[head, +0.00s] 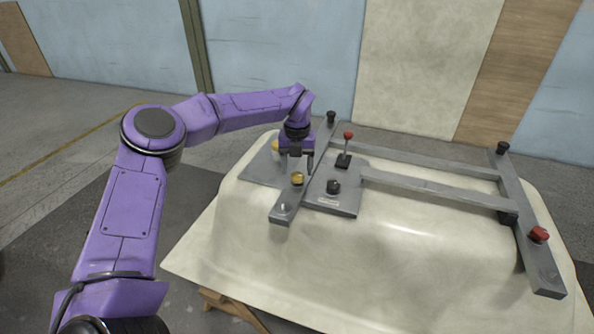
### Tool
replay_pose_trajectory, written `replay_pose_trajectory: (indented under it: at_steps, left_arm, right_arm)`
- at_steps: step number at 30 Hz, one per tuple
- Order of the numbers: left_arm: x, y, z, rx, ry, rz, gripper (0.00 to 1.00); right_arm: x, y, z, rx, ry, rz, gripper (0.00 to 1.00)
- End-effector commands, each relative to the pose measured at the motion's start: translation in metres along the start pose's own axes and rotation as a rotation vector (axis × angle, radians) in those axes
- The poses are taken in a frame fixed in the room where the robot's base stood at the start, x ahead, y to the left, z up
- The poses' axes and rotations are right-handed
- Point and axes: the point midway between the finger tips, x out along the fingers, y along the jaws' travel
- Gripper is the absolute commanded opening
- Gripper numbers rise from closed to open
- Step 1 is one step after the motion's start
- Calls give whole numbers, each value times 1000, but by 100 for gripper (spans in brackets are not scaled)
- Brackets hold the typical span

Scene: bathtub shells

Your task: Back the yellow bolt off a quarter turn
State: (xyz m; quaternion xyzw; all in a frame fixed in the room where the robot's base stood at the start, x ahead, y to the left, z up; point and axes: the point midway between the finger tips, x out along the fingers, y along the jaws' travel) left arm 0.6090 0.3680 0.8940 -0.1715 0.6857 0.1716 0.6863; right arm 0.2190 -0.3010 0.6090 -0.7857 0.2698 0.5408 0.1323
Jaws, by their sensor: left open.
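A yellow bolt head (297,179) stands on the left grey bar of a metal frame that lies on a cream tub shell (420,265). Another yellow part (275,146) shows partly behind my left gripper; I cannot tell its full shape. My left gripper (297,168) points down just above and behind the front yellow bolt. Its fingers are apart, and I see nothing between them. I cannot tell whether a finger touches the bolt. My right gripper is out of view.
Beside the bolt are a black knob (333,187) and a red-tipped lever (347,137) on a grey plate. Black knobs stand at the bars' far ends (331,117) (502,148). A red knob (538,234) is at the right. The shell's front is clear.

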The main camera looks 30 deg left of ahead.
Motion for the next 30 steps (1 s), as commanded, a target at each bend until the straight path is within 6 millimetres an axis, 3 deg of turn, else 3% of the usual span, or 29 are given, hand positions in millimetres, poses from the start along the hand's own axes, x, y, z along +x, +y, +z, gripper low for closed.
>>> replay_pose_trajectory:
  at_steps: [6, 12, 30]
  left_arm:
    - [-54, 0, 1, -1, -5, -2, 65]
    - [-84, 1, 1, -1, -2, 0, 65]
    - [-91, 1, 1, -1, -1, 0, 65]
  right_arm:
    - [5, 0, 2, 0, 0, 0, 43]
    - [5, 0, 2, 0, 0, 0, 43]
    - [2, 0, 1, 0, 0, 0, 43]
